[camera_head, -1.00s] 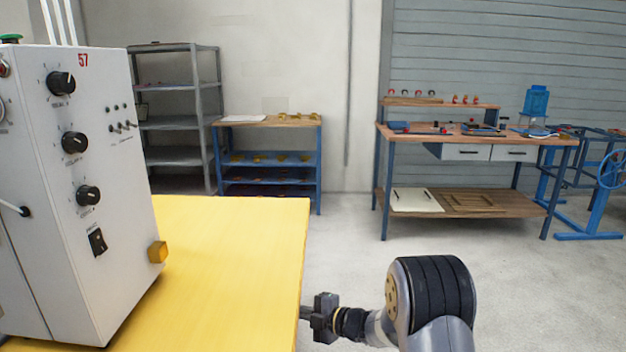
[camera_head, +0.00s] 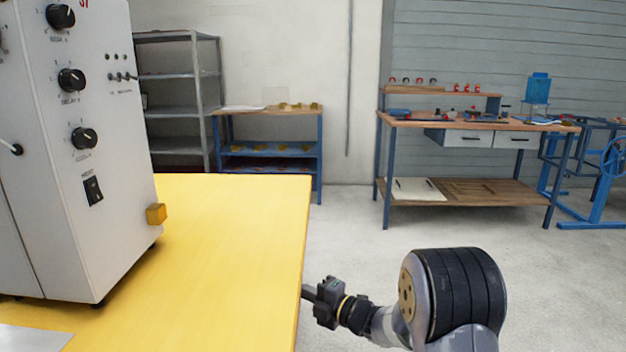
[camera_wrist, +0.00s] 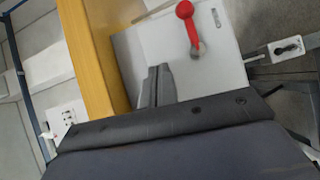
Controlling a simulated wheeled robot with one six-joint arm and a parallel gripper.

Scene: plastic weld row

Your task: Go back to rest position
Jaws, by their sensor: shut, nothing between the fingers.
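My gripper (camera_head: 312,293) shows at the bottom of the head view, beside the right edge of the yellow table (camera_head: 230,240). It is shut and holds nothing, and its tip points left toward the table edge. I cannot tell from this view whether it touches the edge. In the wrist view the dark shut fingers (camera_wrist: 157,87) show in front of a pale grey panel (camera_wrist: 225,65) with a red-knobbed lever (camera_wrist: 187,25).
A grey shelf (camera_head: 180,75), a small blue-framed bench (camera_head: 268,150) and a workbench (camera_head: 470,125) stand at the back. Open floor (camera_head: 345,235) lies between.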

